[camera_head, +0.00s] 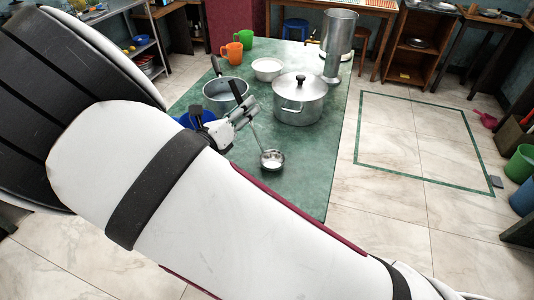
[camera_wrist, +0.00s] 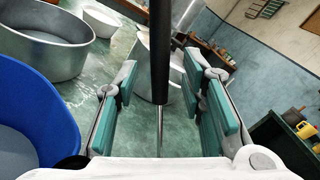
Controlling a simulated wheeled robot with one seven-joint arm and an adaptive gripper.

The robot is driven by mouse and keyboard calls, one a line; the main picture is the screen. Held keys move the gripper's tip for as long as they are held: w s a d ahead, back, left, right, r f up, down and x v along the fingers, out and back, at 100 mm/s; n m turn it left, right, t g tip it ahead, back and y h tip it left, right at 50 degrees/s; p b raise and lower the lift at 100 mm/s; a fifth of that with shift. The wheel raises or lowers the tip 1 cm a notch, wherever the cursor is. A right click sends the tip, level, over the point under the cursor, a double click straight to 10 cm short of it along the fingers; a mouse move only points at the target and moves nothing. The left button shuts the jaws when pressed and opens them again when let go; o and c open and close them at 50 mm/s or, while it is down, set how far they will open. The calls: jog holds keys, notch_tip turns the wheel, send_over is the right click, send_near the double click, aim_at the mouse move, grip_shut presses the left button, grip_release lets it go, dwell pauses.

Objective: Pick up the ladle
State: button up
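The ladle (camera_head: 271,160) has a round metal bowl low over the green table, a thin shaft and a black handle. In the wrist view its black handle (camera_wrist: 160,55) runs upright between the two finger pads, with the metal shaft below. My gripper (camera_head: 238,114) is open around the handle. A gap shows on each side of the handle, between it and the teal pads. My arm covers part of the table in the head view. Whether the bowl rests on the table is unclear.
The green table (camera_head: 322,180) also holds a lidded pot (camera_head: 299,103), an open pan (camera_head: 218,100), a white bowl (camera_head: 267,67), green and orange mugs and a tall metal cylinder (camera_head: 338,35). A blue container (camera_wrist: 35,125) is close at left. The table's right edge borders clear floor.

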jog(key=shift+w+d, duration=0.15)
jog(key=shift+w, duration=0.1)
grip_shut()
jog(key=shift+r, duration=0.1)
